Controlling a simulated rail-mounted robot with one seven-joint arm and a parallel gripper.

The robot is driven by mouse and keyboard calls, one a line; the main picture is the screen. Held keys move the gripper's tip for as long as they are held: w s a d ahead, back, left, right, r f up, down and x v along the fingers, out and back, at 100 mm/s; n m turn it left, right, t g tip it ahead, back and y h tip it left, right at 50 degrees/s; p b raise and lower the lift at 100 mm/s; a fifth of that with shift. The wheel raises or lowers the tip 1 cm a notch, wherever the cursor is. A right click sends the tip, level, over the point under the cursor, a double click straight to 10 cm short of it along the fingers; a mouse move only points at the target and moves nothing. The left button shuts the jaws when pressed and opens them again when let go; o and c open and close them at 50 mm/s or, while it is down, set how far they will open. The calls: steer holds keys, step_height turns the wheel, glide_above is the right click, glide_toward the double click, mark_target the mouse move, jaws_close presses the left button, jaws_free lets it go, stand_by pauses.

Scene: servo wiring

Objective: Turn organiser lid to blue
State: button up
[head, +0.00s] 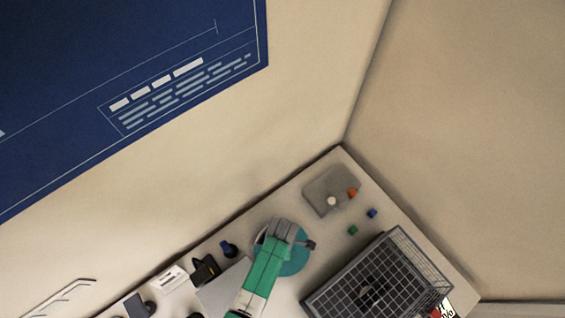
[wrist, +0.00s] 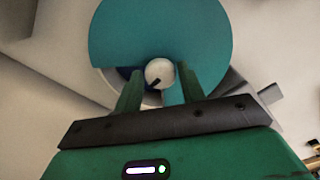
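The round organiser has a teal lid, seen in the wrist view (wrist: 160,30) and partly behind my arm in the head view (head: 297,262). A white knob with a black mark (wrist: 158,72) stands at the lid's centre. A small dark-blue area (wrist: 126,84) shows at the lower left of the knob, beside my left finger. My gripper (wrist: 160,82) is over the organiser, with its two green fingers apart. The knob appears between or just beyond the fingertips; contact is not clear. In the head view, my gripper (head: 285,232) covers part of the lid.
A grey wire basket (head: 375,280) stands to the right. A grey block (head: 330,190) with white and orange knobs lies at the back corner. Small green (head: 353,230) and blue (head: 372,213) cubes lie nearby. Small dark items (head: 205,268) and a white box (head: 172,277) line the wall side.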

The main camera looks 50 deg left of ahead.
steer(key=shift+o, duration=1.2)
step_height(320, 180, up, 8)
steer(key=shift+f+p, duration=0.1)
steer(key=shift+p, duration=0.5)
